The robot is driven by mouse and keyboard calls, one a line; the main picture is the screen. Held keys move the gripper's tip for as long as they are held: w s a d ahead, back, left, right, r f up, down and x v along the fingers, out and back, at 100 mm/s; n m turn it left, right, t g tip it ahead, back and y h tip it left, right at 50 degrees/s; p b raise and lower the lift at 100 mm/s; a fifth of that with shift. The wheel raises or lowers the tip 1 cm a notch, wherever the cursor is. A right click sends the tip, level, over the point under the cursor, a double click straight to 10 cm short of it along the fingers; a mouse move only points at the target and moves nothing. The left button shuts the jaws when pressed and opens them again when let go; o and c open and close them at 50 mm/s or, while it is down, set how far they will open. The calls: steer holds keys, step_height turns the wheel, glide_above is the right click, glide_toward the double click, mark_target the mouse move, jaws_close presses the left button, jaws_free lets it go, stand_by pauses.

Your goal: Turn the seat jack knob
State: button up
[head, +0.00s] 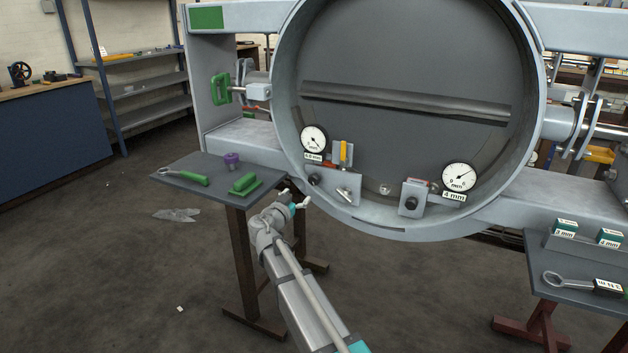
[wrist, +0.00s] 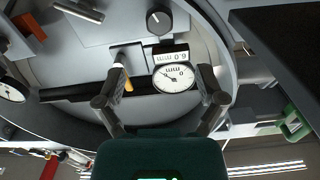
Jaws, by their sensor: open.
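Two black knobs show low on the ring in the head view. The right knob (head: 411,204) is on a grey block beside the "4 mm" gauge (head: 459,178). No label tells which is the seat jack knob. In the wrist view a black knob (wrist: 158,19) with a pale mark is beyond the fingertips, near the upside-down gauge (wrist: 174,78). My gripper (wrist: 163,72) is open and empty, apart from the knob. In the head view my gripper (head: 299,203) is below and left of the left knob.
A small grey table (head: 205,166) at left holds a green-handled tool, a purple piece and a green block. A yellow-handled part (head: 344,152) stands close to the left knob. The right table (head: 565,285) holds labelled boxes and a wrench.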

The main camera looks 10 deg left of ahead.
mark_target(313, 180)
steer(key=x, duration=1.2)
steer(key=shift+w+d+f, duration=0.1)
steer(key=shift+w, duration=0.1)
steer(key=c, duration=1.2)
steer(key=shift+o, duration=0.2)
steer(key=shift+n, duration=0.5)
